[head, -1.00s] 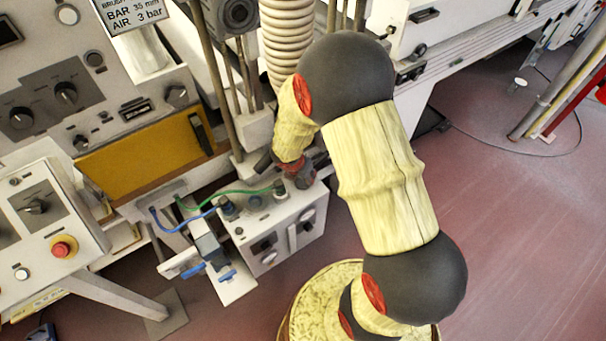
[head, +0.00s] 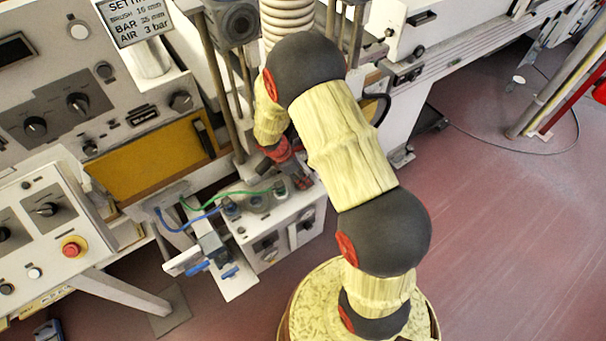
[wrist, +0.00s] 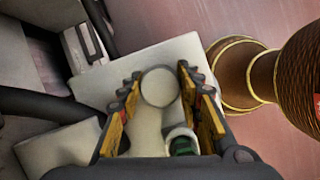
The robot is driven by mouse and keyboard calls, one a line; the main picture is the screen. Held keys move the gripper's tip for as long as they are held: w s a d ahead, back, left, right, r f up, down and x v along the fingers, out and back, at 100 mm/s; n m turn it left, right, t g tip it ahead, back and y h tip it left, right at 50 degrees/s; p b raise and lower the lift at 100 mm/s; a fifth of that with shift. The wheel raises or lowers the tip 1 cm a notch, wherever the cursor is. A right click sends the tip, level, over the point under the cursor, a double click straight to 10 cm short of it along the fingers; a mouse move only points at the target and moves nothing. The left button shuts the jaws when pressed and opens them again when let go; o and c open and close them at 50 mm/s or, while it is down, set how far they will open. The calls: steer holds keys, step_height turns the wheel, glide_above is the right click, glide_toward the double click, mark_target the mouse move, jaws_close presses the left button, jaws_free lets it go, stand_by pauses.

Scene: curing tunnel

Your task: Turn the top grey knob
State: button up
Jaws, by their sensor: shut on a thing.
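The white control box (head: 278,232) stands low in the middle of the head view, with blue and green hoses on its top. My gripper (head: 298,178) reaches down onto the back right of that top. In the wrist view, the round pale grey knob (wrist: 160,87) sits between the fingertips of my gripper (wrist: 158,92), which is shut on it from both sides. The knob is hidden behind the gripper in the head view. A green hose fitting (wrist: 183,146) shows close below the knob, near the right finger.
A vertical corrugated hose (head: 288,20) and posts stand behind my arm. A yellow panel (head: 150,160) and a grey console with a red button (head: 73,247) lie to the left. Open red floor (head: 500,230) is on the right.

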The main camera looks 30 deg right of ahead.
steer(key=shift+m, duration=0.6)
steer(key=o, duration=1.2)
steer(key=shift+c, duration=0.2)
steer(key=shift+r, duration=0.1)
steer(key=v, duration=0.7)
steer(key=shift+g, duration=0.3)
steer(key=shift+w+r, duration=0.1)
steer(key=shift+w, duration=0.1)
